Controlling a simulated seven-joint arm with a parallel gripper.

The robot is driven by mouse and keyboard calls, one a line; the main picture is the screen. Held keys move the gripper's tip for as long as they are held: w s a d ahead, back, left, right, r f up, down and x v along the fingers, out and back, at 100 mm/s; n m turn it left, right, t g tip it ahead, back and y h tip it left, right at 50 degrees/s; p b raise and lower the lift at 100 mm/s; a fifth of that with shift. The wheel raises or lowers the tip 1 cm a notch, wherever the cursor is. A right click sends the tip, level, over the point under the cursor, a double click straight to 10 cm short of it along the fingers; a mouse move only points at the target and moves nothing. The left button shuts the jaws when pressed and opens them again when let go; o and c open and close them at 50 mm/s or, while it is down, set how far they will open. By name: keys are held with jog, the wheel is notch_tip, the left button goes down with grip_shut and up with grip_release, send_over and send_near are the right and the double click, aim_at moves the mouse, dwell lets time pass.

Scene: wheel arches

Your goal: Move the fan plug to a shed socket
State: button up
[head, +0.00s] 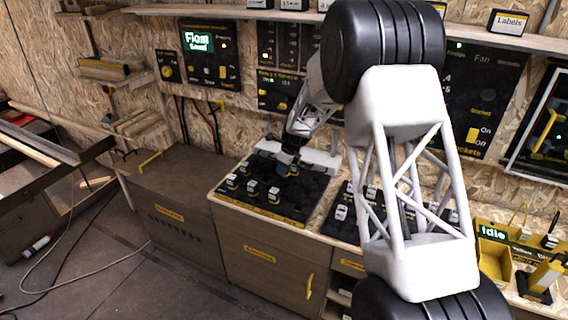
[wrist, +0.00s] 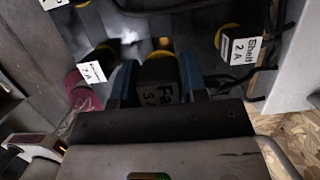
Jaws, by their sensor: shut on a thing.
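In the head view my gripper (head: 289,158) is low over the back of the left black socket board (head: 262,207). The fan plug cannot be made out there. I cannot tell whether it sits in a socket or is just above one. A second black board (head: 341,226) with plugs stands to the right, partly hidden by my arm. I cannot tell which sockets are the shed's.
A plug labelled "Shelf 2 A" (wrist: 237,48) is right of my gripper and another labelled plug (wrist: 92,71) is close on the left. Dark cables run at the upper right. Several plugs stand on the left board. A yellow bin (head: 494,262) is at the far right.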

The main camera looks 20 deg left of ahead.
jog(key=shift+f, duration=1.6)
jog(key=shift+f, duration=1.55)
dwell(1.1)
jog(key=o, duration=1.5)
jog(key=shift+r, duration=0.15)
jog(key=shift+r, duration=4.35)
jog(key=shift+d, duration=0.1)
